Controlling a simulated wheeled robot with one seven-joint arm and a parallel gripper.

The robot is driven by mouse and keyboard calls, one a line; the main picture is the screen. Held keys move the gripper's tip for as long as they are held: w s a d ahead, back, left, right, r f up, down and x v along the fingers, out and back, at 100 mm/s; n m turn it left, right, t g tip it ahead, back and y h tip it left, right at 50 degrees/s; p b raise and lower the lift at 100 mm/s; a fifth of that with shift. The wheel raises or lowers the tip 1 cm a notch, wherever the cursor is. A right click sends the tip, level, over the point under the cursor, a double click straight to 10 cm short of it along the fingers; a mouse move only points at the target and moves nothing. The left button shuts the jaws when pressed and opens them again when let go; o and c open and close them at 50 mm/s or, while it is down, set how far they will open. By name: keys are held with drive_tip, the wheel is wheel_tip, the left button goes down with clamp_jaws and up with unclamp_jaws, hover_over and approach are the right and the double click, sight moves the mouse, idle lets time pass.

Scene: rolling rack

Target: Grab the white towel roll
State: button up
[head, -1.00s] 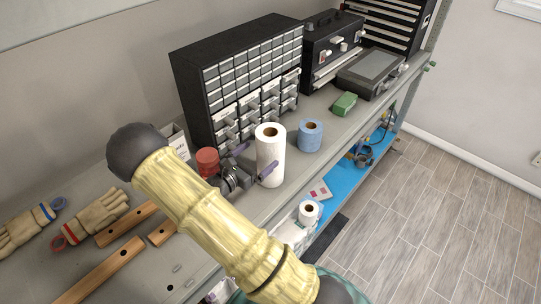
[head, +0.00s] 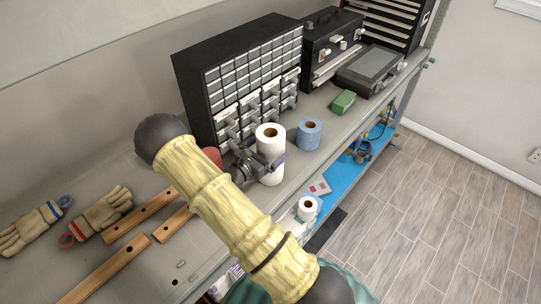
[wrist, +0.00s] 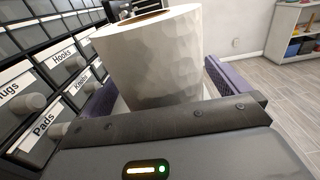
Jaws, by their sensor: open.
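The white towel roll (head: 270,158) stands upright on the grey shelf, in front of the black drawer cabinet, in the head view. In the wrist view the white towel roll (wrist: 155,62) fills the middle, close ahead of the palm. My gripper (head: 262,162) is open, with its purple-padded fingers on either side of the roll. In the wrist view my gripper (wrist: 160,85) shows one finger left and one right of the roll. I cannot tell whether the pads touch it. The roll's lower part is hidden by the gripper in the wrist view.
A blue roll (head: 309,134) stands just right of the white one. The drawer cabinet (head: 240,80) is close behind. A red object (head: 212,155) is partly hidden by my arm.

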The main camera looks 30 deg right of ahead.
drive_tip(key=c, duration=1.1)
drive_tip(key=shift+r, duration=0.1)
drive_tip(key=shift+r+b, duration=1.85)
drive_tip(key=shift+r, duration=3.1)
